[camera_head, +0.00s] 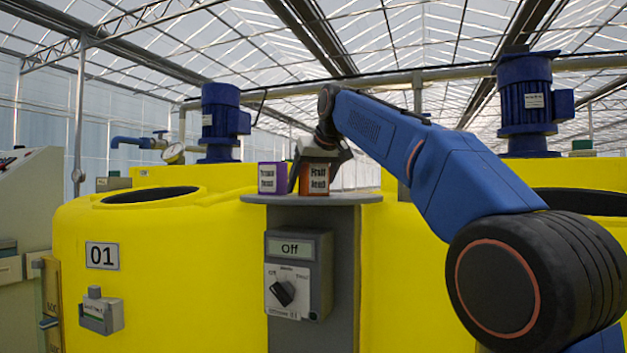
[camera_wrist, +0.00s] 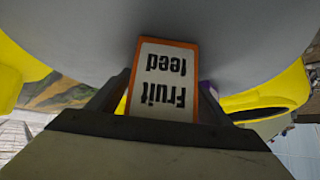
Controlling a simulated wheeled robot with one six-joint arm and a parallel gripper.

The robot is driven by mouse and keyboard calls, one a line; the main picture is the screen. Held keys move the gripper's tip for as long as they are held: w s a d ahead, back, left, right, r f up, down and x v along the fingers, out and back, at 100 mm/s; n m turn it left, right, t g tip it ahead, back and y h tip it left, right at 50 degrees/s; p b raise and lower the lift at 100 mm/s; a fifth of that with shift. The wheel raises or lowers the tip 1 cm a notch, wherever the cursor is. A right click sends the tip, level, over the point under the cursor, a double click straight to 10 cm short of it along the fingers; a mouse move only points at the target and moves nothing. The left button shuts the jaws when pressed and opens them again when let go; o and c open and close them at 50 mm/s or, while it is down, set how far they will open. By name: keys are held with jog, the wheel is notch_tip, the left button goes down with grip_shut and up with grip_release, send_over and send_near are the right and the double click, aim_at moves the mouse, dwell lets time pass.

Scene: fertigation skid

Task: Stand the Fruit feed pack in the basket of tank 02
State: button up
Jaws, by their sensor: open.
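The Fruit feed pack (camera_head: 315,184), orange with a white label, stands upright on a small grey round shelf (camera_head: 350,198) between the yellow tanks. My gripper (camera_head: 313,172) is at the pack from above and behind. In the wrist view the open fingers of my gripper (camera_wrist: 164,88) lie on either side of the Fruit feed pack (camera_wrist: 163,78), whose label appears upside down. I cannot tell whether they touch it. A yellow tank on the right (camera_head: 400,270) is partly hidden by my arm; no number shows on it. No basket is visible.
A purple pack (camera_head: 272,179) stands just left of the Fruit feed pack. Tank 01 (camera_head: 180,270) has a dark round opening (camera_head: 150,195) in its top. A control box (camera_head: 298,275) reads Off below the shelf. Blue motors (camera_head: 221,115) rise behind.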

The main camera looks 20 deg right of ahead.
aim_at(310, 170)
jog(key=c, duration=1.5)
jog(key=shift+r, duration=1.75)
jog(key=shift+s, duration=0.15)
jog(key=s+d, duration=0.1)
jog(key=s, duration=0.5)
jog(key=s+d, duration=0.1)
jog(key=s, duration=0.4)
jog(key=s+d, duration=0.1)
jog(key=s, duration=0.5)
jog(key=shift+s, duration=0.35)
